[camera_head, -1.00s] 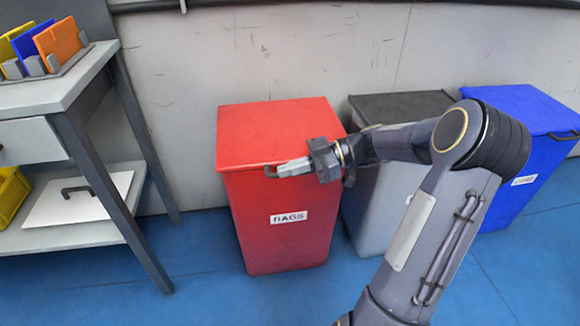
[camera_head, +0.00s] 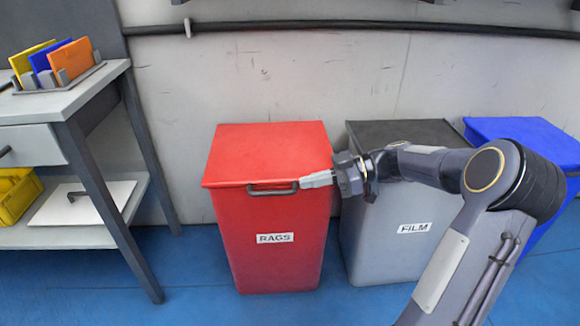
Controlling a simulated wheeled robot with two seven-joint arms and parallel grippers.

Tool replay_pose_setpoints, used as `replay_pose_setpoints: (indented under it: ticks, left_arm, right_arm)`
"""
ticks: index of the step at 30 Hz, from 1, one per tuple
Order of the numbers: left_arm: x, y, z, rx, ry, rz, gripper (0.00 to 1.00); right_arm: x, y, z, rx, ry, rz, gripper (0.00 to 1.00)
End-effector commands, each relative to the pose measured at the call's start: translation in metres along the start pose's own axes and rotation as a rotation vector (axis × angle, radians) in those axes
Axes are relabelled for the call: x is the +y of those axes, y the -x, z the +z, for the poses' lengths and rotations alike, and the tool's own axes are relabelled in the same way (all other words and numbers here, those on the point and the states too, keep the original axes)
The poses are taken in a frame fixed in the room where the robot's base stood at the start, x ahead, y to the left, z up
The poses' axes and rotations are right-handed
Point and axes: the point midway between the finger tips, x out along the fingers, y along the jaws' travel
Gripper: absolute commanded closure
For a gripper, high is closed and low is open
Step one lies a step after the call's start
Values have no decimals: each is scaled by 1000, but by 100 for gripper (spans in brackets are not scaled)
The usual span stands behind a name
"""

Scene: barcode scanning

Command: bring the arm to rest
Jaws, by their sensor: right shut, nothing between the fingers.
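My right gripper (camera_head: 316,180) is shut and empty. Its arm comes in from the lower right. In the head view its fingertips show beside the right end of the dark handle on the red RAGS bin (camera_head: 275,222); I cannot tell whether they touch it. The red bin's lid (camera_head: 265,150) is down. My left gripper is not in view.
A grey FILM bin (camera_head: 385,240) with a dark lid stands behind my right arm, and a blue bin (camera_head: 520,128) stands farther right. A workbench (camera_head: 75,100) with a rack of coloured plates (camera_head: 68,62) is at left. A yellow crate (camera_head: 15,195) sits on its lower shelf.

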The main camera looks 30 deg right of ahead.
Motion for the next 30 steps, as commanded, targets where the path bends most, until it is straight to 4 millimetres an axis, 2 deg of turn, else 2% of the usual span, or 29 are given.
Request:
replay_pose_setpoints:
  ticks: [5,8,11,15,18,21,24,30]
  left_arm:
    - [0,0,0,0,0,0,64]
    - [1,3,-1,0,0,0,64]
    - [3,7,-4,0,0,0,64]
    - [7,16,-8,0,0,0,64]
    - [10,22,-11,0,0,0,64]
    - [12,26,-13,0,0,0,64]
    - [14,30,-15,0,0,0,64]
    - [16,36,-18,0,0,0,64]
  right_arm:
    - [0,-1,-2,-2,-1,-3,100]
    - [-12,-8,-9,-47,-45,-19,100]
    - [-43,-24,-23,-172,-163,-40,100]
    - [-111,-42,-36,-430,-407,26,100]
    - [-158,-41,-34,-570,-571,161,100]
    - [-192,-35,-28,-633,-695,312,100]
    - [-216,-28,-21,-642,-785,442,100]
    - [-247,-19,-6,-579,-911,636,100]
